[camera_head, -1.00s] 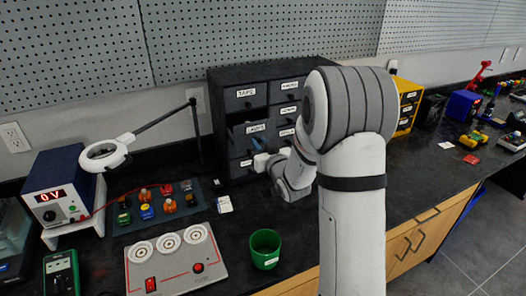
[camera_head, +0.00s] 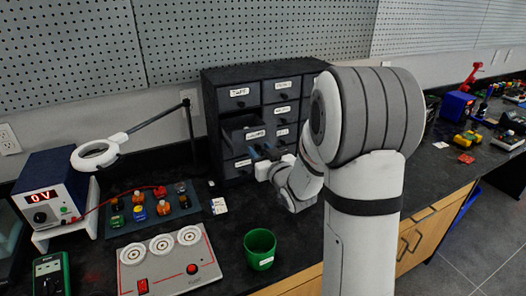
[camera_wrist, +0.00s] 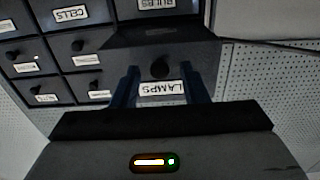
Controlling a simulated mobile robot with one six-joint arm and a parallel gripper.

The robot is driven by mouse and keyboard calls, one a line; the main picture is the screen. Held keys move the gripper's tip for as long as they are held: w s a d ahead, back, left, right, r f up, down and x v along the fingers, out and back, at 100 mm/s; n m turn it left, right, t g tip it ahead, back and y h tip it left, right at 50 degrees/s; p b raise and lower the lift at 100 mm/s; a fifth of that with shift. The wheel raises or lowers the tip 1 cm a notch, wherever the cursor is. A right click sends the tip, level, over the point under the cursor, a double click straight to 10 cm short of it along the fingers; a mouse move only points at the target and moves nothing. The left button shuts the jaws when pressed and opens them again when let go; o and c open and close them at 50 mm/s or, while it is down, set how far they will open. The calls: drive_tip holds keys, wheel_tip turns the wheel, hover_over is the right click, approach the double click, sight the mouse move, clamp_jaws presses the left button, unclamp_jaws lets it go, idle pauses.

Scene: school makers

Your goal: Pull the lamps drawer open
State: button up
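The lamps drawer (camera_head: 238,148) is the dark drawer in the left column of the small-drawer cabinet (camera_head: 223,87). Its front stands out from the cabinet, and the dark inside shows above it. In the wrist view the LAMPS label (camera_wrist: 161,88) appears upside down, with the round black knob (camera_wrist: 160,68) beside it. My gripper (camera_wrist: 161,82) has its two blue fingers apart, one on each side of the knob and label, with visible gaps to the knob. In the head view my gripper (camera_head: 262,153) is at the drawer front, partly hidden by my arm.
Other drawers, such as TAPE (camera_head: 238,92) and CELLS (camera_wrist: 72,14), are closed. Bare black bench lies between cabinet and cup.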

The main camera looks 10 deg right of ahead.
drive_tip(key=b+v, duration=0.1)
drive_tip(key=v, duration=0.6)
drive_tip(key=shift+s, duration=0.4)
drive_tip(key=s+a+m+g+h+p, duration=0.1)
drive_tip(key=s+g+h, duration=0.1)
drive_tip(key=s+g, duration=0.5)
drive_tip(key=s+a+m+g+h+p, duration=0.1)
drive_tip(key=s+g, duration=0.7)
drive_tip(key=s, duration=1)
drive_tip(key=shift+a+f+h, duration=0.3)
drive_tip(key=shift+a+h, duration=0.1)
drive_tip(key=shift+a, duration=0.25)
